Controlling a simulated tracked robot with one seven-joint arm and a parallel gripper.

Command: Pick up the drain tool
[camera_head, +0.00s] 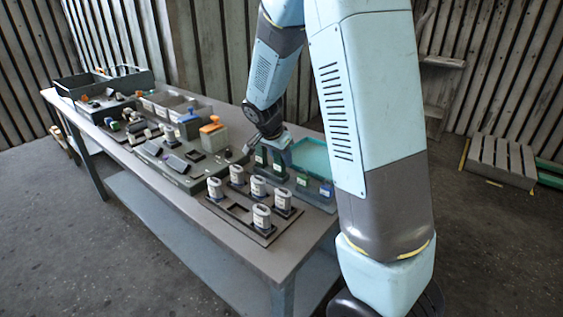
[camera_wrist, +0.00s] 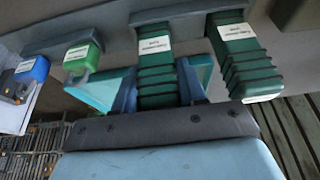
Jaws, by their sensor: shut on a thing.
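My gripper (camera_wrist: 158,84) is shut on a dark green ribbed tool handle (camera_wrist: 157,62), with one light-blue-and-navy finger on each side. The handle carries a white label that is too small to read, so I cannot confirm by text that it is the drain tool. A matching dark green ribbed tool (camera_wrist: 244,62) stands just to the right, apart from the fingers. In the head view, my gripper (camera_head: 277,143) is at the tool row near the table's right end, over the held tool (camera_head: 277,168).
A green labelled block (camera_wrist: 82,58) and a blue one (camera_wrist: 33,70) stand left of the held tool. A teal tray (camera_head: 312,157) lies behind the row. White canisters in a dark rack (camera_head: 237,215) stand nearby on the table (camera_head: 255,254). Bins stand farther left.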

